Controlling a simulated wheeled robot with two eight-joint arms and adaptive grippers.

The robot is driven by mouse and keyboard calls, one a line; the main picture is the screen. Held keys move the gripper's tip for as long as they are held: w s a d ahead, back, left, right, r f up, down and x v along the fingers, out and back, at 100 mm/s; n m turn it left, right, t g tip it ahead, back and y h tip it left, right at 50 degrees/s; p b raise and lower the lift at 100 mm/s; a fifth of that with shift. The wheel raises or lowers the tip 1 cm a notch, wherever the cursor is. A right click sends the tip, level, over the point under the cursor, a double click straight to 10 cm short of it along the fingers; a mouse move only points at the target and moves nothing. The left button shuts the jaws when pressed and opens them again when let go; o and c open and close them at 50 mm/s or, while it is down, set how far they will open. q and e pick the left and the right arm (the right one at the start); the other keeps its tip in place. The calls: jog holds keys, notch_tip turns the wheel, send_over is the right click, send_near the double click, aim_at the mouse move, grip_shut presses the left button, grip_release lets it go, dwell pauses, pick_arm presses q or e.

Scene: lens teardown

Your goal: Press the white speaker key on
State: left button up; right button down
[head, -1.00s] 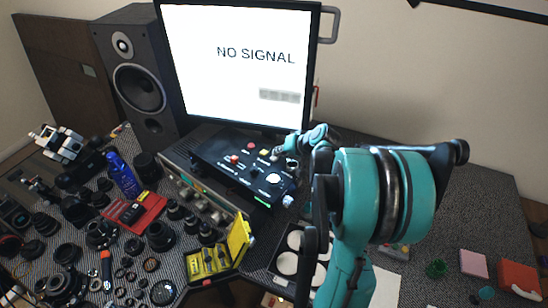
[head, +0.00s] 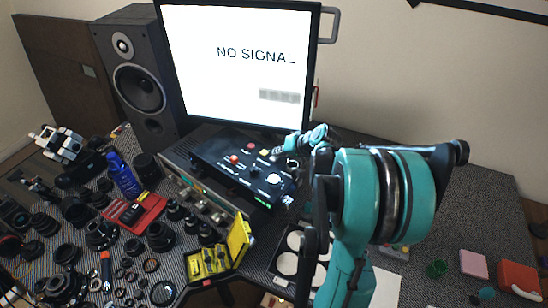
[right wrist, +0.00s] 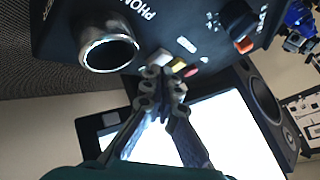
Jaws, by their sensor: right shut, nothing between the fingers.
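The white key (right wrist: 160,57) sits on the black control box, in a row with a yellow key and a red key. In the head view the white key (head: 274,157) is small, at the row's right end, close to my gripper. My right gripper (head: 286,158) is shut and empty over the box's back right part. In the right wrist view its fingertips (right wrist: 163,84) are together just beside the white key. I cannot tell whether they touch it. The left gripper is not in view.
The yellow key (right wrist: 178,65) and red key (right wrist: 191,71) are close beside the white one. A metal-rimmed phono socket (right wrist: 108,54) protrudes nearby. The monitor (head: 240,60) and a speaker (head: 138,85) stand behind. A yellow case (head: 215,262) lies in front of the box.

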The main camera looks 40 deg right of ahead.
aim_at(279, 160)
jog(key=shift+f+b, duration=0.3)
jog(key=shift+f, duration=0.15)
jog(key=shift+r, duration=0.1)
jog(key=shift+r+p, duration=0.35)
notch_tip(279, 160, up, 6)
jog(key=p, duration=0.5)
jog(key=shift+r, duration=0.1)
dwell(0.5)
